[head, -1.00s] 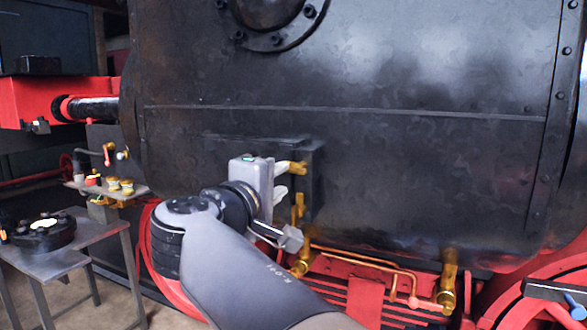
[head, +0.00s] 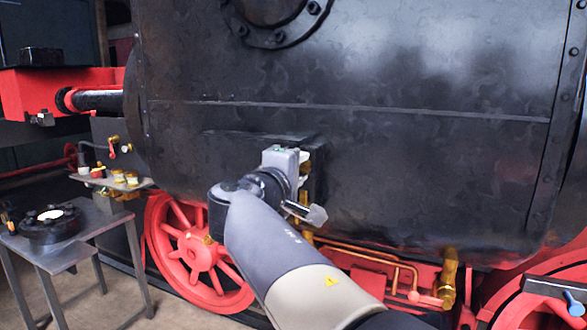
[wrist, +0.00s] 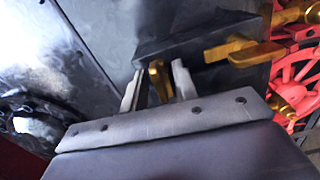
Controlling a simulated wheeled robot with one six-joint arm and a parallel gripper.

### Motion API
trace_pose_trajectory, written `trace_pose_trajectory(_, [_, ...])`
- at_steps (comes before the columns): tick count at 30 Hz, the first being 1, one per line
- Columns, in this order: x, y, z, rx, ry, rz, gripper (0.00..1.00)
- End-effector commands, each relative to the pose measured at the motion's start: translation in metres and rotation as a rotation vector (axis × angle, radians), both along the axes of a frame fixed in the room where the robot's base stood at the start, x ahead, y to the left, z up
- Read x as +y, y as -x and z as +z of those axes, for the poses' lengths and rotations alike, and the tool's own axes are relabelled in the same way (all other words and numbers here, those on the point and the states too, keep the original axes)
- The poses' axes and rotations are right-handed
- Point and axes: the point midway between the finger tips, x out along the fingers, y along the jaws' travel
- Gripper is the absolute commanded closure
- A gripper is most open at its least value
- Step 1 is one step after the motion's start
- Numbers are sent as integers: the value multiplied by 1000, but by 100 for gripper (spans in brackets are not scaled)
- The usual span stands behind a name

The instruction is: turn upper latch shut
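In the wrist view a brass latch handle (wrist: 157,78), which I take as the upper latch, shows between the two pale fingers of my gripper (wrist: 157,83). The fingers are open, with a gap visible on each side of the handle; I cannot tell how deep it reaches between them. A second brass handle (wrist: 240,52) lies to the right in the wrist view, outside the fingers. In the head view my gripper (head: 303,168) is against the dark box on the black locomotive flank (head: 400,150), and its body hides most of the latches.
Brass pipes (head: 375,255) and a brass valve (head: 447,280) sit below right. A red wheel (head: 195,255) is below left. A metal table (head: 85,240) with a round black part stands at left, near a small shelf (head: 130,186) with fittings.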

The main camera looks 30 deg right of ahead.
Motion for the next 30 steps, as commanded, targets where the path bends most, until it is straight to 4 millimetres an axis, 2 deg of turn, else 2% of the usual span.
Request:
trace_pose_trajectory(1, [0, 0, 0, 0, 0, 0, 77])
trace_pose_trajectory(10, [0, 0, 0, 0, 0, 0, 100])
trace_pose_trajectory(28, [0, 0, 0, 64, 50, 0, 100])
trace_pose_trajectory(29, [0, 0, 0, 64, 50, 0, 81])
trace_pose_trajectory(30, [0, 0, 0, 63, 49, 0, 78])
